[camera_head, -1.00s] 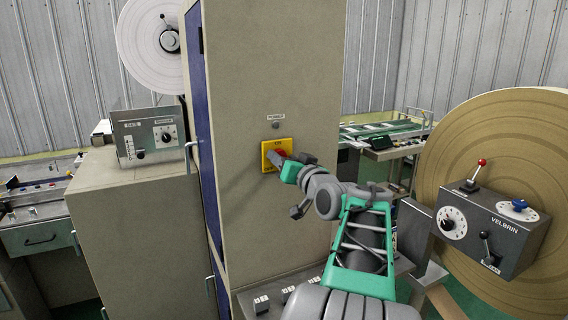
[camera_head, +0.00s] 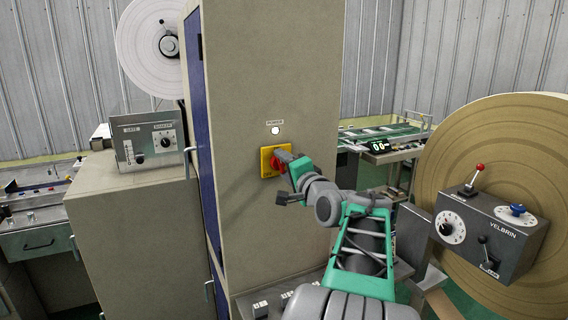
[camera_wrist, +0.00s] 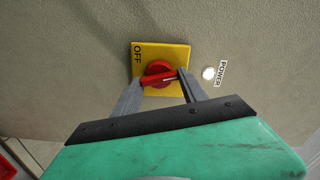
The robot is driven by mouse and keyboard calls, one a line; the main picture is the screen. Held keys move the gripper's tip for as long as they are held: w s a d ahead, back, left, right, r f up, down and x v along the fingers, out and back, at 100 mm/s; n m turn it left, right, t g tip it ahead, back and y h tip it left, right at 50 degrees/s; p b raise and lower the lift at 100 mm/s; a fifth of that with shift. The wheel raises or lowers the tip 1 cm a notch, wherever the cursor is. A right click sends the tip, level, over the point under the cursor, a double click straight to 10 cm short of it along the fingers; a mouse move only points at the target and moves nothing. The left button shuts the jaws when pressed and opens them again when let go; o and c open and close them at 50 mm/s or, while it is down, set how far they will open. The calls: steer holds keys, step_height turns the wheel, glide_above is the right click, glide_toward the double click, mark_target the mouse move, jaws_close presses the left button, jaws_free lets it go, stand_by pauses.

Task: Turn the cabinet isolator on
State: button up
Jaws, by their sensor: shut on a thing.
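The isolator is a red rotary handle (camera_wrist: 158,75) on a yellow plate (camera_wrist: 178,55) on the beige cabinet's (camera_head: 270,60) side. In the wrist view the word OFF shows at one end of the plate; the opposite end is partly hidden by my gripper. My gripper (camera_wrist: 156,84) has its two grey fingers shut on the red handle, one on each side. In the head view my gripper (camera_head: 282,165) covers part of the handle and plate (camera_head: 266,162). The round POWER lamp (camera_head: 275,130) above the plate is lit white, also in the wrist view (camera_wrist: 208,73).
A control box with a dial (camera_head: 150,137) stands on a lower cabinet at left. At right, a VELBRIN box (camera_head: 490,228) with levers stands before a large brown roll (camera_head: 530,140). The cabinet face around the plate is clear.

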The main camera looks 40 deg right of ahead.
steer(key=shift+m+p, duration=0.55)
steer(key=shift+m, duration=0.95)
steer(key=o, duration=1.4)
steer(key=shift+c, duration=0.2)
steer(key=b+v, duration=0.2)
steer(key=v, duration=0.5)
steer(key=shift+s, duration=0.4)
